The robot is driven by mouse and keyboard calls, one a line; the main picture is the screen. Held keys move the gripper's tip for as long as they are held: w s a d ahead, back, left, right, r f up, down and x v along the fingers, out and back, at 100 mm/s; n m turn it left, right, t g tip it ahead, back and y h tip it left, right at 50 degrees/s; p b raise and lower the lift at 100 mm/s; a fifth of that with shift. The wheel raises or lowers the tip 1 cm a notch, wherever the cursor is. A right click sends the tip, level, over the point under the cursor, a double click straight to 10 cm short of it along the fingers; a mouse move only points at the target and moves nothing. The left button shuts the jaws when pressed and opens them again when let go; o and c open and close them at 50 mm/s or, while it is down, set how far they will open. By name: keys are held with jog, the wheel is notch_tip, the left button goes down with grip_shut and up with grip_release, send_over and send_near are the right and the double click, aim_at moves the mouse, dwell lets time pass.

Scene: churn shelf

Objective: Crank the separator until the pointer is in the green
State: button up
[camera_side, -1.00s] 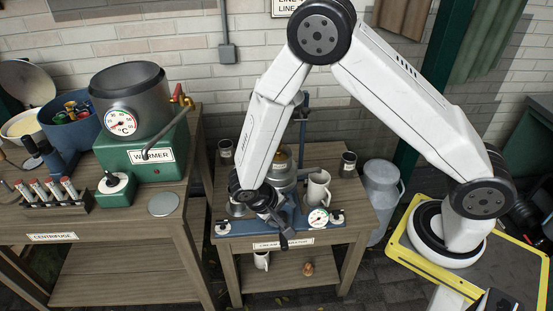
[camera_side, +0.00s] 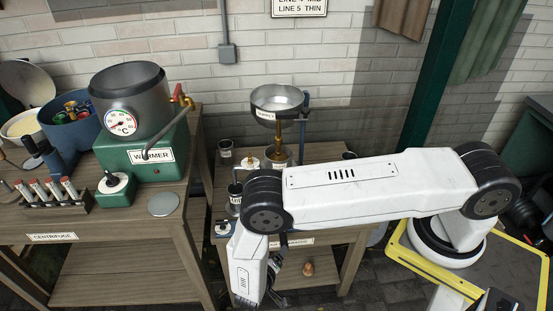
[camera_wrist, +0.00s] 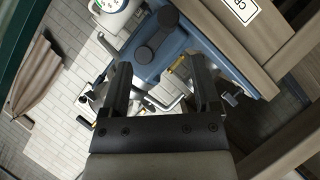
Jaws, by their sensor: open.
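The separator shows in the side view as a supply bowl (camera_side: 280,102) on a brass stem above the small table. My arm hides its lower body, the dial and any crank there. In the wrist view the separator's blue base (camera_wrist: 205,50) lies beyond my fingers. The round white dial (camera_wrist: 112,12) is cut off at the top edge, and I cannot read its pointer. A small brass-coloured part (camera_wrist: 178,65) shows near the right finger; I cannot tell if it is the crank. My gripper (camera_wrist: 160,75) is open, its fingers apart, with nothing visibly clamped.
The small wooden table (camera_side: 330,150) stands against the brick wall. Left of it is a bench with a green warmer (camera_side: 140,165), a metal disc (camera_side: 164,204) and a tube rack (camera_side: 50,195). A dark jar (camera_side: 225,148) stands on the small table's back left.

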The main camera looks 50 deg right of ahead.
aim_at(283, 243)
jog(key=shift+s+a+f+t, duration=0.1)
jog(key=shift+s+f+t, duration=0.05)
jog(key=shift+f+t, duration=0.6)
jog(key=shift+f, duration=0.15)
jog(key=shift+x, duration=4.1)
jog(key=shift+d+f, duration=0.1)
jog(key=shift+d, duration=0.25)
grip_shut()
